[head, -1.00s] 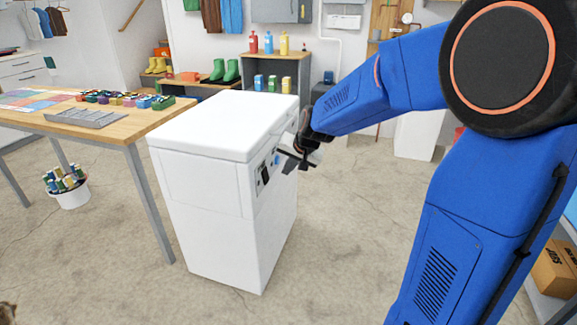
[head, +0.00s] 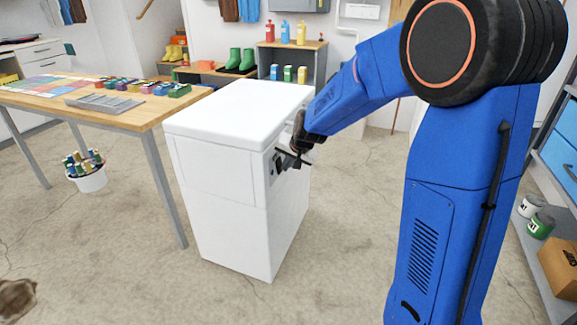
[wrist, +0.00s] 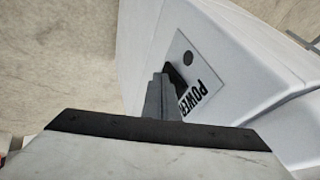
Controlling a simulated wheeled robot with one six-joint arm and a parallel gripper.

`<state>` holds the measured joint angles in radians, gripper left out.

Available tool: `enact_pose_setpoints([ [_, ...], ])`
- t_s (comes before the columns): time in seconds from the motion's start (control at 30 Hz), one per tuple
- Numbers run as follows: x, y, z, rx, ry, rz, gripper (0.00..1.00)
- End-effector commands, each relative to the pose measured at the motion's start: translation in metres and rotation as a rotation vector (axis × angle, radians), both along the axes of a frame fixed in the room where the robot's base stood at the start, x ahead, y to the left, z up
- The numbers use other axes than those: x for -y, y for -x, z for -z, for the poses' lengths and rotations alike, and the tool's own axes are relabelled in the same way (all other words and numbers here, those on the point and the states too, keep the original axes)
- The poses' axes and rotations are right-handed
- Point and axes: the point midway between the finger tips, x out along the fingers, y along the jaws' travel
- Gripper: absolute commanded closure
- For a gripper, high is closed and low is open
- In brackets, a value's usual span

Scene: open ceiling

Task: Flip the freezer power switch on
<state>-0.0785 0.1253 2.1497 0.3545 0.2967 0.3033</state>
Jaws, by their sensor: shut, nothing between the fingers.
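The white chest freezer (head: 225,190) stands on the concrete floor with its lid closed. Its control panel (head: 274,168) is on the right-facing side, partly covered by my gripper. In the wrist view a light plate (wrist: 192,72) reads POWER, and a dark switch (wrist: 176,77) shows beside the lettering, partly hidden behind the fingers. My gripper (wrist: 160,92) is shut and empty, its fingertips at the switch; I cannot tell whether they touch it. In the head view my gripper (head: 288,160) is close against the panel. The switch position cannot be made out.
A wooden table (head: 140,117) with small coloured boxes and a grey tray stands left of the freezer. A white bucket (head: 90,180) sits under it. A shelf unit with bottles (head: 290,55) is behind. Paint cans (head: 535,215) and a carton are at right. Floor in front is open.

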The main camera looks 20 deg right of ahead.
Motion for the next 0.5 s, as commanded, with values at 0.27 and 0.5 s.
enact_pose_setpoints([
  [0.27, -0.0038, -0.0029, 0.0047, 0.001, 0.000, 0.000, 1.00],
  [0.5, -0.0035, -0.0027, 0.0038, 0.001, 0.000, 0.000, 1.00],
])
